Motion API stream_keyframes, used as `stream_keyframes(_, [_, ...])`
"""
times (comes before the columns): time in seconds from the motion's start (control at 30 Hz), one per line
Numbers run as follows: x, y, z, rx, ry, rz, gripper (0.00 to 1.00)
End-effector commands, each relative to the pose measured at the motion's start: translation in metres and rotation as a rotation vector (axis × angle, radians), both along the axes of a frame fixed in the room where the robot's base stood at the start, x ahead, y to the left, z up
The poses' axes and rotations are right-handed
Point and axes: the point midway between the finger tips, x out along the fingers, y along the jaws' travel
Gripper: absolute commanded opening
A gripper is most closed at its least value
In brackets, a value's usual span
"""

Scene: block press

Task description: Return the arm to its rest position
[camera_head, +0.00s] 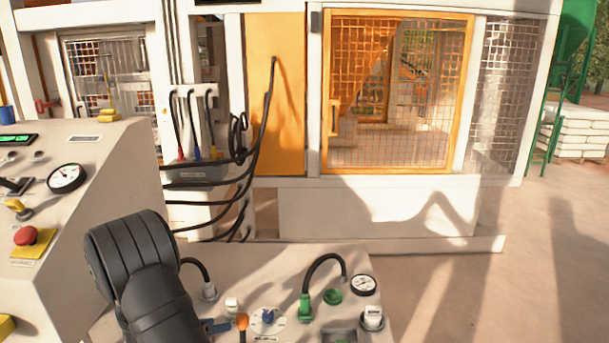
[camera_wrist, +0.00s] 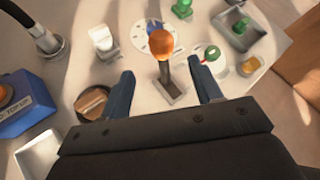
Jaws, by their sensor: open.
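My gripper (camera_wrist: 161,70) is open in the wrist view, with one blue finger on each side of a lever with an orange ball knob (camera_wrist: 160,41). The lever's stem runs down to a grey base plate, and gaps show between it and both fingers. In the head view my dark arm reaches over the near panel (camera_head: 285,262). There a blue finger of my gripper (camera_head: 217,325) shows just left of the orange knob (camera_head: 242,321). The rest of the gripper is hidden behind the arm or cut off by the frame.
The panel carries a green hose coupling (camera_head: 305,305), a gauge (camera_head: 363,285), a dial (camera_head: 267,319) and a white switch (camera_wrist: 103,38). A blue box (camera_wrist: 25,108) stands left in the wrist view. A console with a red button (camera_head: 25,236) is at left. A caged machine stands behind.

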Motion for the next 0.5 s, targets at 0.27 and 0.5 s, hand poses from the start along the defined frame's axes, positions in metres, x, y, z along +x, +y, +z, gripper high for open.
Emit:
stream_keyframes(0.27, [0.037, -0.035, -0.029, -0.001, 0.000, -0.004, 0.59])
stream_keyframes(0.5, [0.069, -0.062, -0.052, -0.001, 0.000, -0.005, 0.59])
